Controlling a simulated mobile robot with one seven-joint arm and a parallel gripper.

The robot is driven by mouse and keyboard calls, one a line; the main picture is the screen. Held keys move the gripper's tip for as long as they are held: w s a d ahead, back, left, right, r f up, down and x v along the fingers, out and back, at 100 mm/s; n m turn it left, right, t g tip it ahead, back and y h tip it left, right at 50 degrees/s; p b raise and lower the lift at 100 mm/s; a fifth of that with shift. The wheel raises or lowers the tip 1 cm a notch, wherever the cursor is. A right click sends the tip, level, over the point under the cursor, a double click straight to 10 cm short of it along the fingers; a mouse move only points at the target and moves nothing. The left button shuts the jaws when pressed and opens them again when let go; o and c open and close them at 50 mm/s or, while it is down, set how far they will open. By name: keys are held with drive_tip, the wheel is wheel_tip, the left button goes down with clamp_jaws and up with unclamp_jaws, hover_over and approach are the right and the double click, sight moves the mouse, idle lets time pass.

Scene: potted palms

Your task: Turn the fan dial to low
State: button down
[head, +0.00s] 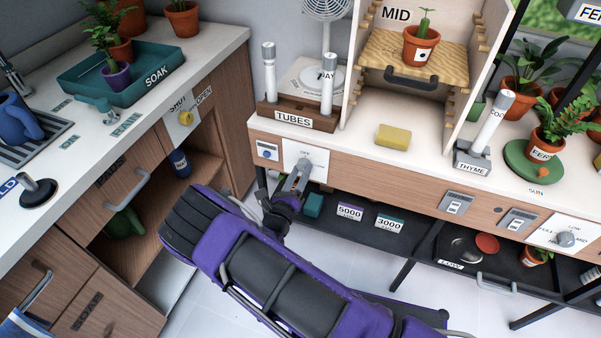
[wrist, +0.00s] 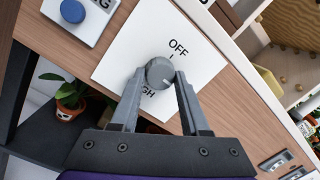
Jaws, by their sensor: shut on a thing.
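The fan dial (wrist: 159,71) is a round grey knob on a white panel (wrist: 119,58) on the wooden front of the bench. The panel reads OFF above the knob and letters ending in GH below it; other marks are partly hidden by the knob and fingers. I cannot tell which way the knob points. My gripper (wrist: 158,88) has its two grey fingers shut on the knob, one on each side. In the head view my gripper (head: 300,178) reaches up to the panel (head: 318,155), and the knob is hardly visible there. The white fan (head: 326,10) stands on the bench above.
A blue button (wrist: 73,11) sits on a plate left of the panel. A TUBES rack (head: 297,121) and a yellow sponge (head: 393,135) are on the bench. Grey switches (head: 455,203) and another dial (head: 565,239) lie to the right. A dark shelf (head: 415,228) runs below.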

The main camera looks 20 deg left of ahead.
idle(0.4)
drive_tip(key=shift+c, duration=2)
unclamp_jaws()
drive_tip(key=shift+s, duration=0.15)
drive_tip(key=s+a+f+p, duration=0.1)
drive_tip(key=s, duration=1.6)
drive_tip(key=shift+a+f, duration=0.2)
drive_tip(key=shift+f, duration=0.1)
